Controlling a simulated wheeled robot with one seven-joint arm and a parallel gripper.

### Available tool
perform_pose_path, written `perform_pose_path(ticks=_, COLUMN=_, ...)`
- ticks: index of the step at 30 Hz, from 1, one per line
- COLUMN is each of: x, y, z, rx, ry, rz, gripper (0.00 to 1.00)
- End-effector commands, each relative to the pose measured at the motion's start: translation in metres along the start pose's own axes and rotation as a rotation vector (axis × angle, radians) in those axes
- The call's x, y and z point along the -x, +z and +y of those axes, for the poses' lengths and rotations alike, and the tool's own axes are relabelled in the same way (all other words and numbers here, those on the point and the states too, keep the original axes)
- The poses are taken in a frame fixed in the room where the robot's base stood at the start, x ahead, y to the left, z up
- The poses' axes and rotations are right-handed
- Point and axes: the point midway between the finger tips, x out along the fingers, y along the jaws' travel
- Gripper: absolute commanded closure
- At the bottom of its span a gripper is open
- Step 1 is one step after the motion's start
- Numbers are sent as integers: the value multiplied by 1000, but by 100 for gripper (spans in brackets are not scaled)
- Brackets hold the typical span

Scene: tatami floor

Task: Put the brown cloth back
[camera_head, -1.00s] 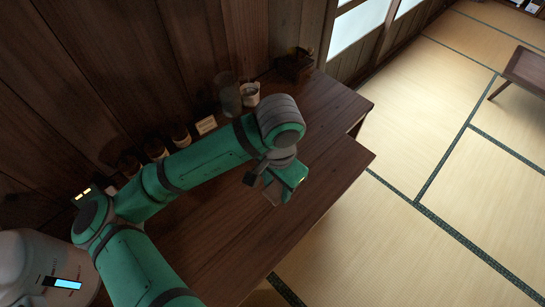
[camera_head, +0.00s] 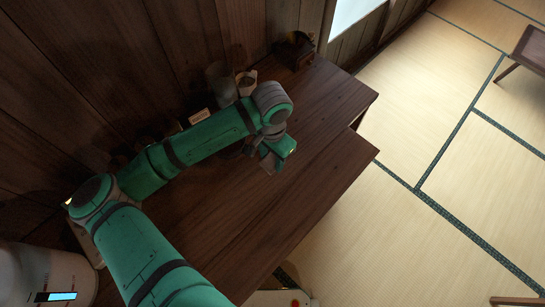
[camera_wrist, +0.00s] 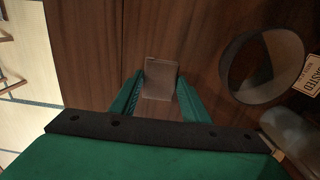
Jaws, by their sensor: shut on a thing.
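The brown cloth (camera_wrist: 161,72) shows in the wrist view as a small, flat brownish rectangle between the two green fingers. My gripper (camera_wrist: 160,98) is shut on it and points at the dark wooden counter (camera_wrist: 95,60). In the head view my gripper (camera_head: 270,160) is over the counter (camera_head: 240,215), right of its middle, with a small pale brown edge of the cloth (camera_head: 267,168) at its tip. Most of the cloth is hidden there by the fingers. I cannot tell whether the cloth touches the counter.
A clear glass (camera_head: 221,84), a small cup (camera_head: 246,83) and a dark box-like object (camera_head: 294,50) stand along the back wall. A small label card (camera_head: 199,116) is near my arm. A round vessel (camera_wrist: 262,68) is right of my gripper. The front counter is clear.

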Motion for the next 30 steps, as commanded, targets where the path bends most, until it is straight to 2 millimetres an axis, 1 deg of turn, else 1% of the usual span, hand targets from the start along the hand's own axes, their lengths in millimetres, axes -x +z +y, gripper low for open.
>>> perform_pose_path(ticks=2, x=-7, y=-1, z=-2, rx=3, ry=0, rz=-2, gripper=79)
perform_pose_path(ticks=6, x=-27, y=3, z=-5, rx=11, ry=0, rz=-3, gripper=79)
perform_pose_path(ticks=9, x=-36, y=2, z=-6, rx=11, ry=-1, rz=-2, gripper=79)
perform_pose_path(ticks=20, x=-40, y=5, z=-8, rx=18, ry=1, rz=-1, gripper=79)
perform_pose_path(ticks=21, x=-40, y=5, z=-8, rx=18, ry=0, rz=-1, gripper=53)
perform_pose_path(ticks=23, x=-40, y=5, z=-8, rx=18, ry=0, rz=-1, gripper=39)
perform_pose_path(ticks=30, x=-39, y=5, z=-8, rx=18, ry=0, rz=-1, gripper=39)
